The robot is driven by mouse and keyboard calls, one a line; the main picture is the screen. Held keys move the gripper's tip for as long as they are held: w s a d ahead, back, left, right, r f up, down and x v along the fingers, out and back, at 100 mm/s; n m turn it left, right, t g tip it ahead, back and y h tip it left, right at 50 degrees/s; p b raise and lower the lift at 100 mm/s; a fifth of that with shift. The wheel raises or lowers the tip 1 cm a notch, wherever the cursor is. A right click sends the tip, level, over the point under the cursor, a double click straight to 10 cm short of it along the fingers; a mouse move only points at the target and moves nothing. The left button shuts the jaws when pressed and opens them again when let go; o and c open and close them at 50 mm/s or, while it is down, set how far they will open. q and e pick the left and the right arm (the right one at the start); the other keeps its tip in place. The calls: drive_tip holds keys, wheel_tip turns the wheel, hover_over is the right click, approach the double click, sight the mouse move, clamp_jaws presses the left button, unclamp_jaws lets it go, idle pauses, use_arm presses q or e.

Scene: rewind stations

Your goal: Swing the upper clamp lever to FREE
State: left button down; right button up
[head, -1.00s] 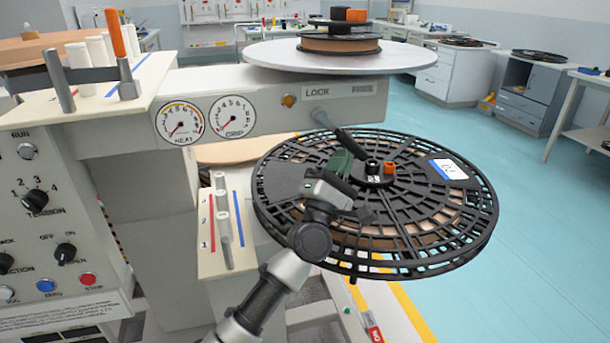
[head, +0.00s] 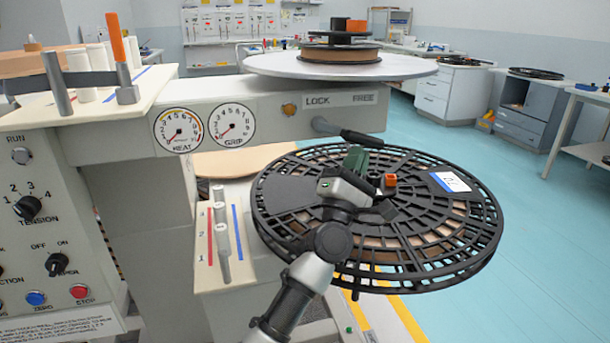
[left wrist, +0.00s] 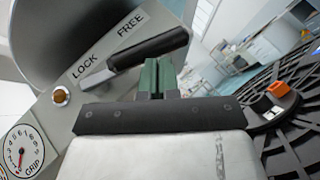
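The upper clamp lever (head: 362,136) is a black-gripped handle on a metal stem at the front of the beige machine arm. It slopes slightly down to the right, below the FREE label (head: 364,98). The LOCK label (head: 318,101) is left of it. In the left wrist view the lever grip (left wrist: 152,47) lies across, just beyond the fingertips. My left gripper (head: 357,159) has green fingertips, which look shut together with nothing between them. They are just below the lever grip; I cannot tell whether they touch it. My right gripper is not in view.
A large black slotted reel (head: 470,225) lies below and around my left gripper, with an orange block (head: 390,180) near its hub. A round grey plate (head: 270,64) with a smaller reel sits above the lever. Open floor lies to the right.

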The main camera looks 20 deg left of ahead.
use_arm(q)
drive_tip(key=shift+r, duration=0.35)
idle(0.3)
drive_tip(key=v, duration=1.1)
drive_tip(key=shift+f+b, duration=0.3)
drive_tip(key=shift+b, duration=0.05)
drive_tip(key=shift+w, duration=0.1)
